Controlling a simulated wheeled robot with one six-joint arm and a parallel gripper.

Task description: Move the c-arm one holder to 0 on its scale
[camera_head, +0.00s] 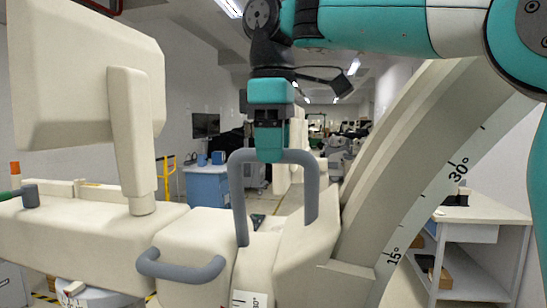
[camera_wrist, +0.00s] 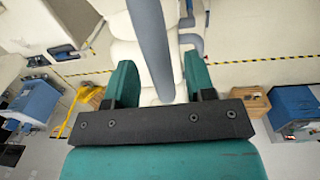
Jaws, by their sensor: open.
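The c-arm (camera_head: 400,160) is a large cream arc at the right, with 15° and 30° marks on its scale (camera_head: 425,215). The cream holder (camera_head: 303,258) meets the arc's lower end. A grey U-shaped handle (camera_head: 311,200) stands upright on it. My gripper (camera_head: 270,158) is at the handle's top bar, with its teal fingers overlapping the bar. In the wrist view my gripper (camera_wrist: 160,85) is open, and the grey bar (camera_wrist: 150,45) runs between the fingers, with gaps on both sides. The 0 mark is not readable.
A second grey handle (camera_head: 180,268) sticks out low in front. A cream monitor-like panel (camera_head: 85,75) on a post stands at the left. A small white partly lettered scale (camera_head: 250,299) is at the bottom. A white shelf table (camera_head: 470,235) stands behind at the right.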

